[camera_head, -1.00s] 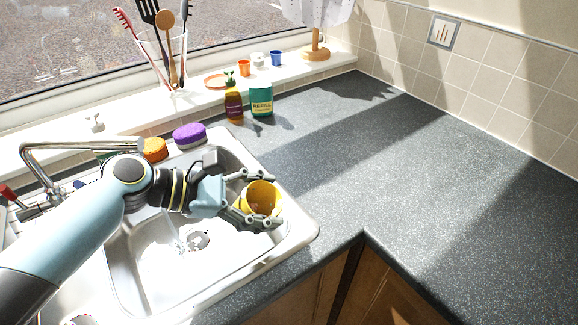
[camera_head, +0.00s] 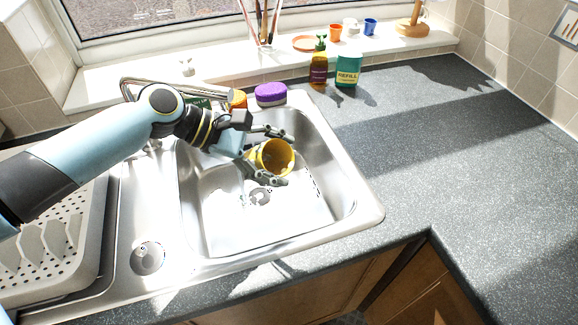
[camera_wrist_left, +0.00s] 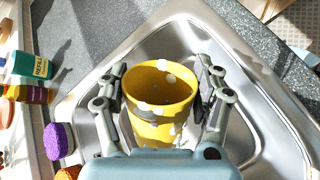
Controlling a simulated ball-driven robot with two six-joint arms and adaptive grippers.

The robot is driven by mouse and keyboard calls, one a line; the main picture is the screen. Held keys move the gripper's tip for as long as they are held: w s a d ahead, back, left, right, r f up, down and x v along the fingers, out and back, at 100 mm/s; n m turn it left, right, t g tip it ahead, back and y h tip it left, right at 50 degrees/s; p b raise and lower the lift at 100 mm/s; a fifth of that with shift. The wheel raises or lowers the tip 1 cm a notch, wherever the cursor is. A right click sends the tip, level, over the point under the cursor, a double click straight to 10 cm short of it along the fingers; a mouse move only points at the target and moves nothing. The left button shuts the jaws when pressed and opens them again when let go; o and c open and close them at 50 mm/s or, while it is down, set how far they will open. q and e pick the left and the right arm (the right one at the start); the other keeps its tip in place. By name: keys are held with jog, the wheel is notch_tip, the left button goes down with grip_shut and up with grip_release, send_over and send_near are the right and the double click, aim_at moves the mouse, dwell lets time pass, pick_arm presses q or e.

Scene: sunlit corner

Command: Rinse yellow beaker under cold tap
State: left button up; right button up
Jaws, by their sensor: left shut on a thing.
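My left gripper (camera_head: 284,157) is shut on the yellow beaker (camera_head: 264,163) and holds it over the sink basin, with one finger on each side. The beaker is tilted, its open mouth facing right and toward the head camera. In the left wrist view the beaker (camera_wrist_left: 158,128) sits between the fingers of the gripper (camera_wrist_left: 164,92) and has whitish spots on its wall. The metal tap (camera_head: 128,86) stands behind my left arm, which hides its handles and most of its spout. I cannot tell whether water runs. My right gripper is not in view.
The steel sink (camera_head: 352,212) has a drain (camera_head: 262,196) below the beaker. A purple sponge (camera_head: 271,94), an orange sponge (camera_head: 238,99), a brown bottle (camera_head: 318,70) and a green refill bottle (camera_head: 348,71) stand behind it. A grey dish rack (camera_head: 88,235) is at left. The right countertop is clear.

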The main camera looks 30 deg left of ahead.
aim_at(266, 161)
pick_arm(q)
jog(key=a+b, duration=0.1)
jog(key=a, duration=0.1)
jog(key=w+a+f+b, duration=0.1)
jog(key=a+b, duration=0.1)
jog(key=a, duration=0.1)
jog(key=a+f+b, duration=0.1)
jog(key=a, duration=0.2)
jog(key=shift+w+a+f, duration=0.1)
jog(key=shift+w, duration=0.05)
jog(key=shift+w+a+f+b, duration=0.15)
jog(key=shift+a+b, duration=0.35)
jog(key=shift+a, duration=0.35)
jog(key=shift+d, duration=0.1)
jog(key=shift+w+d, duration=0.25)
jog(key=shift+w, duration=0.1)
